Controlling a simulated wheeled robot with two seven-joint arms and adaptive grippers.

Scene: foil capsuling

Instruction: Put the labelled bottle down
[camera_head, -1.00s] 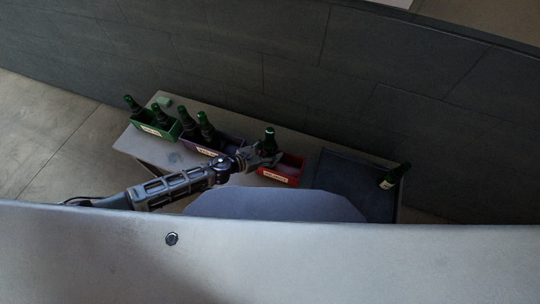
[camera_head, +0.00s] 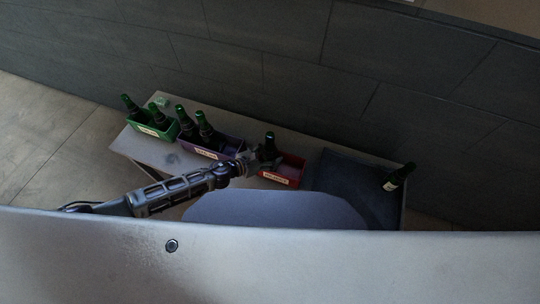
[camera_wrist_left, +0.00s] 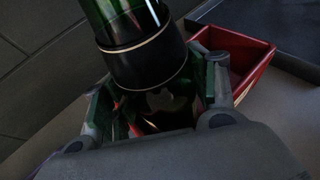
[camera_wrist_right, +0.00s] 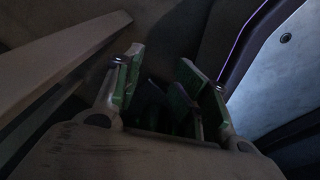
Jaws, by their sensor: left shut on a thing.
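My left gripper (camera_head: 266,154) is shut on a dark green bottle (camera_head: 270,141) at the left end of the red bin (camera_head: 291,168). In the left wrist view the bottle (camera_wrist_left: 140,55) stands between the green finger pads, with a dark band edged by thin pale lines. Its lower end is hidden, so I cannot tell whether it touches the bin's floor. The red bin (camera_wrist_left: 240,50) shows beside and beyond the fingers. Another bottle with a white label (camera_head: 393,182) leans at the dark tray's right side. My right gripper (camera_wrist_right: 160,88) is open and empty, seen only in its wrist view.
A green bin (camera_head: 150,130) and a purple bin (camera_head: 212,152), each with dark bottles, stand left of the red bin on the table (camera_head: 150,152). The dark tray (camera_head: 345,178) is mostly clear. A dark wall (camera_head: 310,60) stands behind.

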